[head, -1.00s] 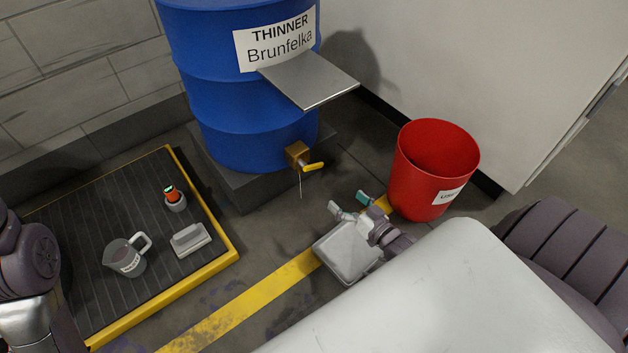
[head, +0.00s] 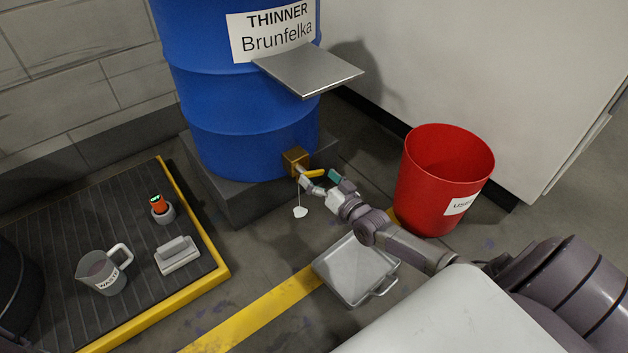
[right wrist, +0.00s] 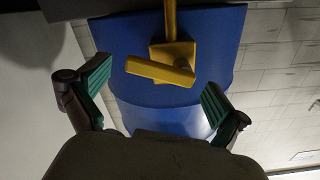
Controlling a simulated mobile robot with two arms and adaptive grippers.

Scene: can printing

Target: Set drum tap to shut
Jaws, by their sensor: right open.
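The blue drum (head: 250,115) has a brass tap (head: 294,161) low on its front. Its yellow lever (head: 315,173) points to the right in the head view. The right wrist view shows the yellow tap lever (right wrist: 160,72) lying crosswise in front of the tap body. My right gripper (head: 320,182) is open right at the lever, one teal-padded finger on each side of it. In the right wrist view the gripper (right wrist: 156,92) has nothing clamped between its fingers. I cannot tell whether a finger touches the lever. My left gripper is out of view.
A white tag (head: 300,212) hangs below the tap. A grey tray (head: 340,286) lies on the floor under my right arm. A red bin (head: 430,190) stands to the right. A metal shelf (head: 308,70) juts out above the tap. A yellow-edged platform (head: 120,320) holds a jug (head: 103,274).

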